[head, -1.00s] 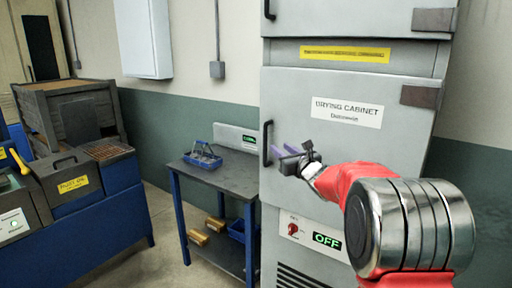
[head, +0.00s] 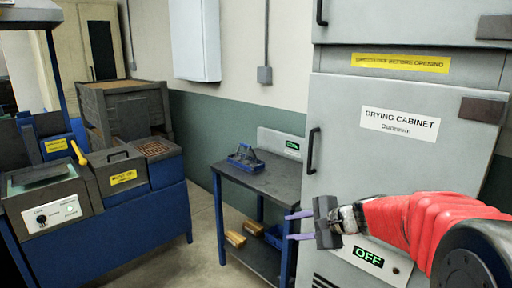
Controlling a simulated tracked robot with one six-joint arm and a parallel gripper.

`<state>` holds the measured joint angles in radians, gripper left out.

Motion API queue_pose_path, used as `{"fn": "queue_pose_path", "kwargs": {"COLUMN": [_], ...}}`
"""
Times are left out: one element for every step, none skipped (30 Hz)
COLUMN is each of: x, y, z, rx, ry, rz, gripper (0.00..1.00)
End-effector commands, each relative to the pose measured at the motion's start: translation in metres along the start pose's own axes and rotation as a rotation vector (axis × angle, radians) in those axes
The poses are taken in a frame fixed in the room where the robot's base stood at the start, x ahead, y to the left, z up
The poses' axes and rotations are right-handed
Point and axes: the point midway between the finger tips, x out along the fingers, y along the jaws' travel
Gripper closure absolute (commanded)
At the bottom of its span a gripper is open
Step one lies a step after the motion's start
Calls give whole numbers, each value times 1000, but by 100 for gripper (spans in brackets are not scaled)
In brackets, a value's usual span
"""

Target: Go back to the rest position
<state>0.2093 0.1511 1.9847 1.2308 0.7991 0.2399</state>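My gripper (head: 298,226) is in front of the lower part of the drying cabinet (head: 388,168), to the right of the small table. Its two purple fingers point left and stand apart, with nothing visible between them. The red arm reaches in from the right edge. The cabinet door looks closed, and its black handle (head: 313,150) is above the gripper, apart from it. The arm hides part of the cabinet's lower panel, where a green OFF display (head: 368,257) shows.
A dark-topped table (head: 270,181) with a blue basket (head: 245,158) on top stands left of the cabinet. Its lower shelf holds yellowish blocks (head: 235,239). A blue machine (head: 110,228) with a control panel (head: 57,213) stands at the left. Open floor lies between machine and table.

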Motion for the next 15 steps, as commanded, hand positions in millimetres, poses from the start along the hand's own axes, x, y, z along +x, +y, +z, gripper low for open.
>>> {"fn": "queue_pose_path", "kwargs": {"x": [-6,-10,-15,-19,-23,-30,-34,-39,-46,-51,-56,-64,-69,-75,-82], "y": [12,20,31,39,47,58,66,74,85,93,100,111,118,126,135], "z": [10,14,20,24,28,33,37,40,44,47,50,53,55,57,59], "rx": [-63,-102,-155,-195,-234,-287,-326,-366,-419,-458,-498,-549,-586,-623,-674], "ry": [1,3,4,5,5,6,6,7,8,9,11,12,13,14,16], "rz": [38,63,97,122,148,180,206,231,264,289,314,346,370,394,424], "gripper": [68,68,68,68,68,68,68,68,68,68,68,68,68,68,68]}}
